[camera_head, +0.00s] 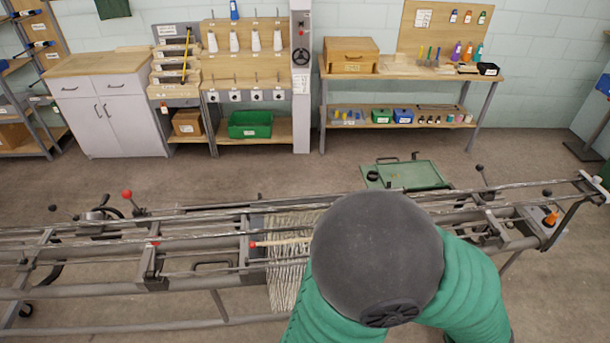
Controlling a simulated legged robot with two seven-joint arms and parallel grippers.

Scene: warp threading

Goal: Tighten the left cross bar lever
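A warping frame of long grey metal bars (100,267) runs across the view. On its left part stands a lever with a red ball knob (127,194), tilted up and to the left, near a dark handwheel (104,213). A black knob (52,208) stands farther left. I cannot tell for sure which of these is the left cross bar lever, or how tight it is. Pale warp threads (287,275) hang over the middle bars, with a red-tipped rod across them. My green-sleeved arm with its dark grey rounded joint covers the right middle of the frame. Neither gripper shows.
Black-knobbed levers (479,168) stand on the frame's right part. A green tray (412,174) lies behind the frame. A cabinet (108,110), a rack with a green bin (250,124) and a workbench (400,73) line the wall.

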